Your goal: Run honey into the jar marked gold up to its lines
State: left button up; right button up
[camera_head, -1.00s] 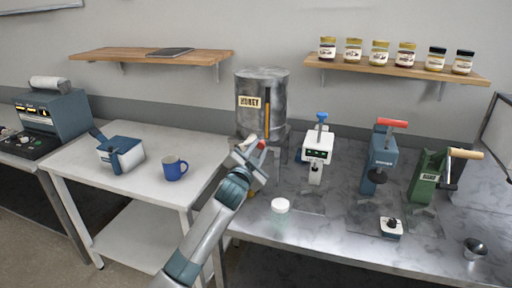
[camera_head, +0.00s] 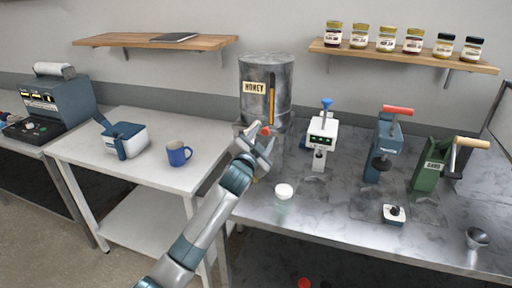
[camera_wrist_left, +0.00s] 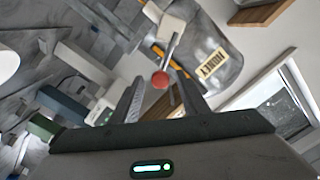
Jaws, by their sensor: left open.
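The grey metal honey tank (camera_head: 283,75) stands at the back of the counter, with a HONEY label and an orange upright strip. Its red-knobbed valve lever (camera_head: 266,130) sticks out low at the front. My left gripper (camera_head: 262,150) is open at the tank's front, close to the knob. In the left wrist view the red knob (camera_wrist_left: 160,79) appears between the open fingers (camera_wrist_left: 162,98); I cannot tell whether they touch it. A clear jar with a white top (camera_head: 284,191) stands on the counter, right of the gripper. I can make out no gold mark or lines on it.
White, blue and green bench devices (camera_head: 320,140) stand to the right. A small metal cup (camera_head: 476,238) is near the right front. A blue mug (camera_head: 179,153) and a white-blue container (camera_head: 124,140) sit on the left table. Several labelled jars (camera_head: 386,39) line the shelf.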

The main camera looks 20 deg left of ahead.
pick_arm(q)
jog(key=s+b, duration=0.4)
jog(key=s, duration=1.3)
jog(key=shift+s+a+b, duration=0.15)
jog(key=shift+a+b, duration=0.15)
jog(key=shift+b, duration=0.1)
dwell(0.6)
dwell(5.3)
